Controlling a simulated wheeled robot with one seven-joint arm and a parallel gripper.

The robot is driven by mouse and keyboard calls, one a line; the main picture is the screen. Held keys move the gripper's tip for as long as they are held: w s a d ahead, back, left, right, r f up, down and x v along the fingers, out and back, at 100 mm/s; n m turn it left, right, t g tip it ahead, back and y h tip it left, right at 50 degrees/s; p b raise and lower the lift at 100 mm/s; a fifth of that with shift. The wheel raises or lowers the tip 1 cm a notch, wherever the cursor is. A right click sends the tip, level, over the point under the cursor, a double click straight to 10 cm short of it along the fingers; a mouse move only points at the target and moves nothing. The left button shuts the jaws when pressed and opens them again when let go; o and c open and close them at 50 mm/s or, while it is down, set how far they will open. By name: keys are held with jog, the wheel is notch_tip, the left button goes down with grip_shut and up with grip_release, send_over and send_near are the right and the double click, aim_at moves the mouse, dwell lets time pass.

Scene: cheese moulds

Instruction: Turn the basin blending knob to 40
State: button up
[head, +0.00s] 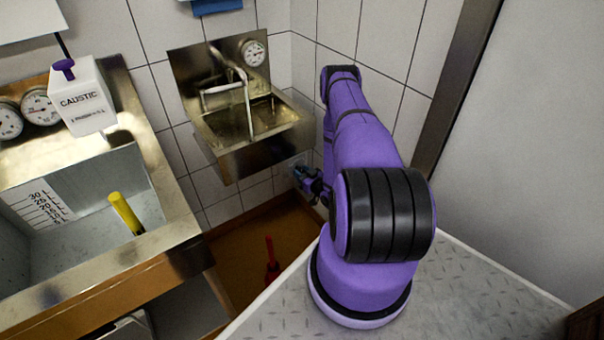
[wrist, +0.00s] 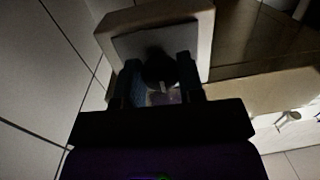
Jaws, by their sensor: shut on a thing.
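The small metal basin (head: 255,150) hangs on the tiled wall, with a round dial gauge (head: 253,52) on its backsplash. The gauge is too small to read. My gripper (head: 308,182) is low by the wall under the basin's right end. In the wrist view, my gripper (wrist: 159,80) has its two fingers on either side of a round dark knob (wrist: 158,66), shut on it. The knob sits on a grey-faced box (wrist: 128,45) with a pale rim. A light pointer mark shows on the knob, but I cannot read any scale; the view is dark.
A large steel sink (head: 170,235) at left holds a yellow-handled thing (head: 125,213) and a level scale. A white caustic container (head: 82,97) stands by two gauges. A red object (head: 271,258) stands on the brown floor. A metal frame post (head: 455,90) is at right.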

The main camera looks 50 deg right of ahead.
jog(key=o, duration=0.9)
jog(key=s+a, duration=0.2)
jog(key=s, duration=0.8)
jog(key=shift+s+r, duration=0.35)
jog(key=shift+d, duration=0.1)
